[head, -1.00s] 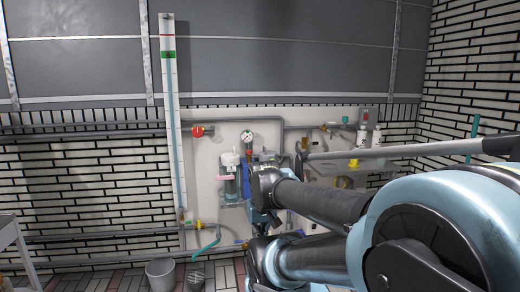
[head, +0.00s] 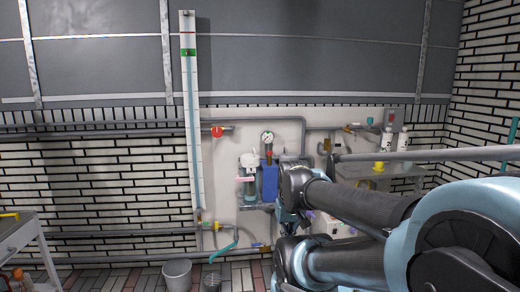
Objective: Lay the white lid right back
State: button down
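I cannot pick out the white lid with certainty. A white cap (head: 249,160) tops a clear canister on the wall panel, left of a blue block. A pale box (head: 332,226) sits low behind my arm, mostly covered by it, so its top is not clear. My arm comes in from the right and folds in front of the panel. My gripper (head: 289,218) seems to be at the far end of the arm, small and dark against the links. Its fingers cannot be made out, nor whether it touches anything.
A grey bucket (head: 177,274) and a wire basket (head: 212,282) stand on the tiled floor. A cart (head: 18,240) with a yellow item stands at the left edge. A metal shelf (head: 378,171) with white bottles is at the right. Floor between cart and bucket is clear.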

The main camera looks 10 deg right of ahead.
aim_at(248, 160)
jog(key=i, duration=0.85)
